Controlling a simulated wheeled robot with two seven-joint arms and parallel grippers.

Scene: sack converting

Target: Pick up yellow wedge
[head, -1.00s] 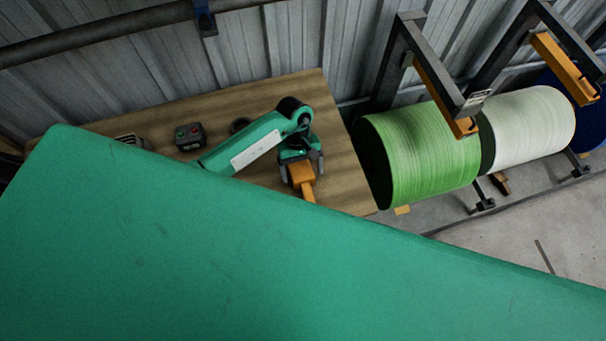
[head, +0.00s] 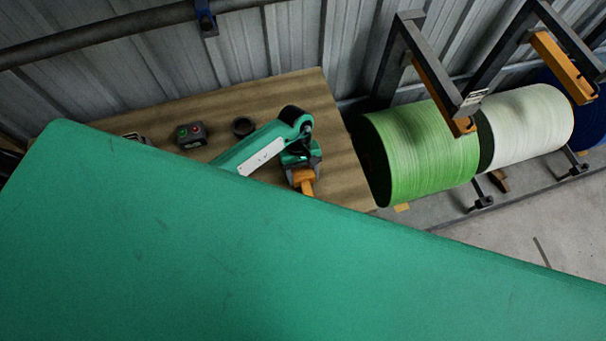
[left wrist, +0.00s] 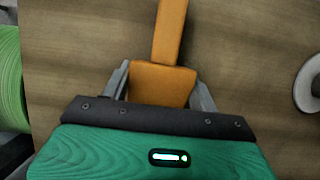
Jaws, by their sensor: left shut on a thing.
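The yellow wedge looks orange and has a block-like end with a narrower bar running away from it. In the left wrist view the wedge (left wrist: 160,85) lies between the two grey fingers of my left gripper (left wrist: 162,82), which is shut on its wide end. In the head view the left gripper (head: 304,178) is over the wooden table with the wedge (head: 306,184) between its fingers. The far end of the wedge is cut off in the wrist view. I cannot tell whether it touches the table. My right gripper is not in view.
On the wooden table (head: 340,175) are a button box (head: 191,135) and a dark ring (head: 243,126). A green roll (head: 425,155) and a white roll (head: 527,125) stand right of the table under dark frames. A large green surface hides the lower head view.

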